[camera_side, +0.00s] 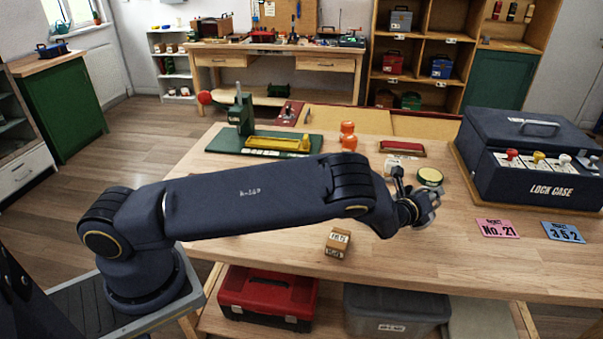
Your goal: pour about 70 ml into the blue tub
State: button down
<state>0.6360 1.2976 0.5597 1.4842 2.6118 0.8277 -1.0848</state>
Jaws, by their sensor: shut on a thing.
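My gripper (430,204) is over the right-middle part of the wooden bench, at the end of my dark blue arm. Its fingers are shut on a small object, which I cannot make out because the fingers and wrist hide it. I cannot make out a blue tub or a pouring vessel on the bench. A whitish item (405,163) lies just behind my gripper, partly hidden by it. A round tin with a pale yellow top (430,177) stands close behind my gripper.
A dark blue lock case (520,130) fills the bench's right; pink (497,228) and blue (562,232) number plates lie before it. A stamped wooden block (338,242) is near the front edge. Behind are an orange figure-shaped piece (348,136), a red-topped block (402,149) and a green press (241,112).

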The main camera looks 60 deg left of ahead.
jog(key=shift+w+d, duration=0.1)
dwell(0.6)
jog(key=shift+w+d+f+m+g+y+b, duration=0.4)
jog(key=shift+w+d+f+m+g, duration=0.2)
jog(key=shift+d+f+m, duration=0.45)
jog(key=shift+w+d+f+m+g+y+b, duration=0.25)
jog(key=shift+w+d+f+m+g+y, duration=0.3)
jog(key=shift+d+f+m, duration=0.45)
jog(key=shift+w+d+f+m+g+y+b, duration=0.35)
jog(key=shift+w+d+f+m+g, duration=0.35)
jog(key=shift+d+m, duration=0.55)
jog(key=shift+d+f, duration=0.1)
